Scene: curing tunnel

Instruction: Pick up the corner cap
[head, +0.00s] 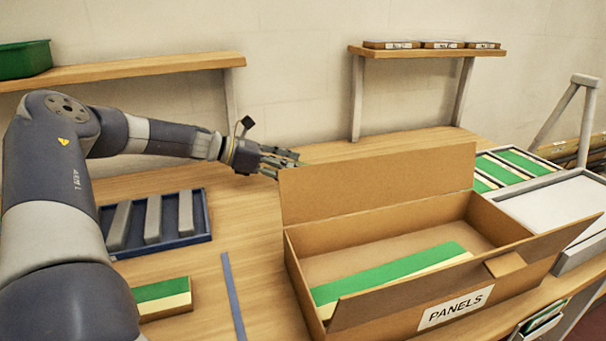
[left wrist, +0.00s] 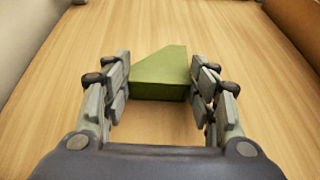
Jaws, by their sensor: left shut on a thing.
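The corner cap (left wrist: 160,77) is a small green wedge-shaped block with a sloping edge, seen in the left wrist view between the fingers. My left gripper (head: 284,160) reaches over the bench behind the open cardboard box. In the left wrist view my left gripper (left wrist: 160,84) has its two fingers on either side of the cap, shut on it. In the head view the cap is mostly hidden by the fingers and the box's raised flap. My right gripper is not in view.
The cardboard box (head: 400,321) marked PANELS stands open with a green and cream panel (head: 390,268) inside. A blue tray (head: 202,238) with grey bars is at left. A green and cream block (head: 163,297) and a blue strip (head: 233,296) lie in front. Shelves (head: 130,70) line the wall.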

